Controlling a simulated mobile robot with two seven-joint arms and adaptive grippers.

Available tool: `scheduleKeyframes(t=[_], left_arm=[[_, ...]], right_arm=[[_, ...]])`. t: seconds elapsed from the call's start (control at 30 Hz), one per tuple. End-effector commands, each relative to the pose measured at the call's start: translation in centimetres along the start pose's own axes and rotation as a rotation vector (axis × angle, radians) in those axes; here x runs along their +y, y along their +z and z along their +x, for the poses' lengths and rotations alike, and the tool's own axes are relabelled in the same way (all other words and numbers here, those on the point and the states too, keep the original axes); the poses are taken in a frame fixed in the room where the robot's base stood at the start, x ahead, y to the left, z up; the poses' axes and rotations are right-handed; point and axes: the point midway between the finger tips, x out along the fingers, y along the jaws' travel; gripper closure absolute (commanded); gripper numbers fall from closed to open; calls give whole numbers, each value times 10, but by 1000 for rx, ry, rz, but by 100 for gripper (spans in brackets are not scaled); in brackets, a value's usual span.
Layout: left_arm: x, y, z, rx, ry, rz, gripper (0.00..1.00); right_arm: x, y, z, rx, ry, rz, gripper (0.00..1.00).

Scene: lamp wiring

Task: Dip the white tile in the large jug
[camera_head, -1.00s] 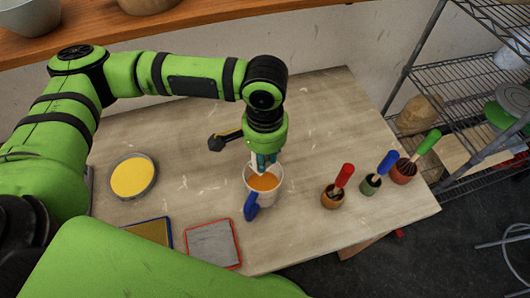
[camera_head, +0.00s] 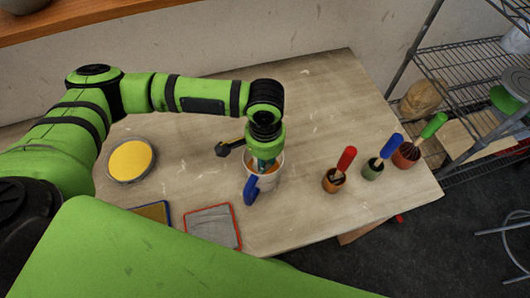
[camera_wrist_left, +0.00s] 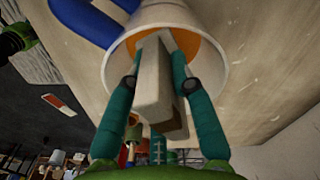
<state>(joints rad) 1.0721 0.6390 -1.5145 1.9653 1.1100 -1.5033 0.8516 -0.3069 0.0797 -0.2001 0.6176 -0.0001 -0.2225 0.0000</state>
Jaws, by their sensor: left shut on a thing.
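The large white jug (camera_head: 274,183) with a blue handle (camera_head: 251,190) stands on the table and holds orange liquid. My left gripper (camera_head: 263,163) points straight down at the jug's mouth and hides most of the liquid. In the left wrist view, its teal fingers (camera_wrist_left: 158,92) are shut on the white tile (camera_wrist_left: 152,75), a pale slab. The tile's far end reaches inside the jug's rim (camera_wrist_left: 219,62) to the orange liquid (camera_wrist_left: 191,42); how deep it sits I cannot tell. My right gripper is not in view.
A round dish of yellow (camera_head: 130,160) lies to the left. A red-edged tray (camera_head: 212,227) and a blue-edged tray (camera_head: 153,212) lie at the front. Small pots with red (camera_head: 346,160), blue (camera_head: 391,146) and green (camera_head: 433,125) handled brushes stand to the right.

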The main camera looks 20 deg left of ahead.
Motion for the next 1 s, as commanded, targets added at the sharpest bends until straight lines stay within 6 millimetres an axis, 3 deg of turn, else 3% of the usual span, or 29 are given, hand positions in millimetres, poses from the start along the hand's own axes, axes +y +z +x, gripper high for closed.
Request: scheduleKeyframes(t=[0.57,0.83,1.0], left_arm=[[0,0,9,0,1,0,100],[1,1,40,-2,1,-1,100],[0,0,46,1,1,1,100]], right_arm=[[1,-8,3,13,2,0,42],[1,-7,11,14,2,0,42],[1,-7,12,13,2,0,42]])
